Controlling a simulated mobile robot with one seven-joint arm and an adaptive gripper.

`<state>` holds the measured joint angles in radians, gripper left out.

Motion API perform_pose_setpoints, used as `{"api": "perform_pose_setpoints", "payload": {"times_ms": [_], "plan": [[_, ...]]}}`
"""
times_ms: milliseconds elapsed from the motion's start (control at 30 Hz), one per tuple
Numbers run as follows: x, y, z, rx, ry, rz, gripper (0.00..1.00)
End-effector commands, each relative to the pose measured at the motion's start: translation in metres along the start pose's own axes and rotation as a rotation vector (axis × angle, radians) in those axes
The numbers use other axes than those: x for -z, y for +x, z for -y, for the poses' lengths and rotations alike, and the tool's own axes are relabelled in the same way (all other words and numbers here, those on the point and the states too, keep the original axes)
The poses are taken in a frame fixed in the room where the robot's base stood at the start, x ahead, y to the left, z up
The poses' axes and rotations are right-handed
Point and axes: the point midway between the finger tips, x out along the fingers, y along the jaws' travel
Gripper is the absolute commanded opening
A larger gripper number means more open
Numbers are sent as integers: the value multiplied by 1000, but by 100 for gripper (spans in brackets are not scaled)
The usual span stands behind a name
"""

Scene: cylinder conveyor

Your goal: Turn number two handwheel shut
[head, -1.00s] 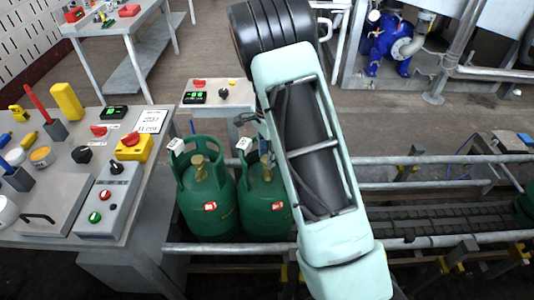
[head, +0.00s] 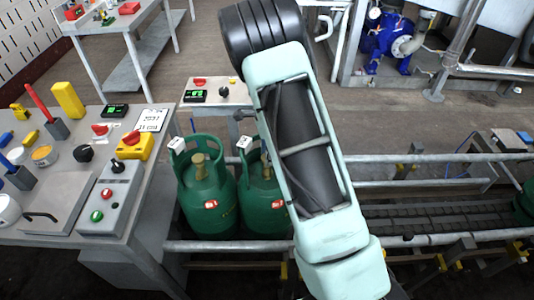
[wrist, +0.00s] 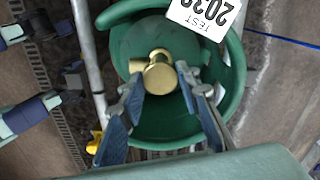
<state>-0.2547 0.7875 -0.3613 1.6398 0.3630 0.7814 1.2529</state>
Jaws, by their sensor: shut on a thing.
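In the head view two green gas cylinders stand side by side on the conveyor, a left one (head: 207,205) and a right one (head: 262,210). The left one's brass valve (head: 200,167) is in plain sight; my arm covers part of the right one. My gripper is hidden in the head view. In the wrist view my gripper (wrist: 160,82) has its two fingers on either side of a round brass handwheel (wrist: 159,76), shut on it. That handwheel sits inside the collar of a green cylinder (wrist: 140,45). I cannot read a cylinder number here.
A white tag (wrist: 205,14) marked TEST is on the collar beside the fingers. Conveyor rails (head: 430,240) run to the right, with another green cylinder (head: 523,205) at the edge. A control bench (head: 60,190) stands at left, a small stand (head: 215,92) behind.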

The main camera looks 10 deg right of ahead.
Motion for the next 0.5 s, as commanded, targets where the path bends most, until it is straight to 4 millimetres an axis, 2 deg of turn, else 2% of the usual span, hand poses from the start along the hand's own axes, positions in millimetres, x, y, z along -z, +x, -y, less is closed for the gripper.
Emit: {"api": "perform_pose_setpoints", "payload": {"times_ms": [33, 67, 200, 500], "plan": [[0, -1, 1, 2, 3, 1, 6], [0, -1, 1, 2, 3, 1, 33], [0, 0, 0, 2, 2, 1, 48], [0, -2, 0, 1, 0, 1, 48]]}}
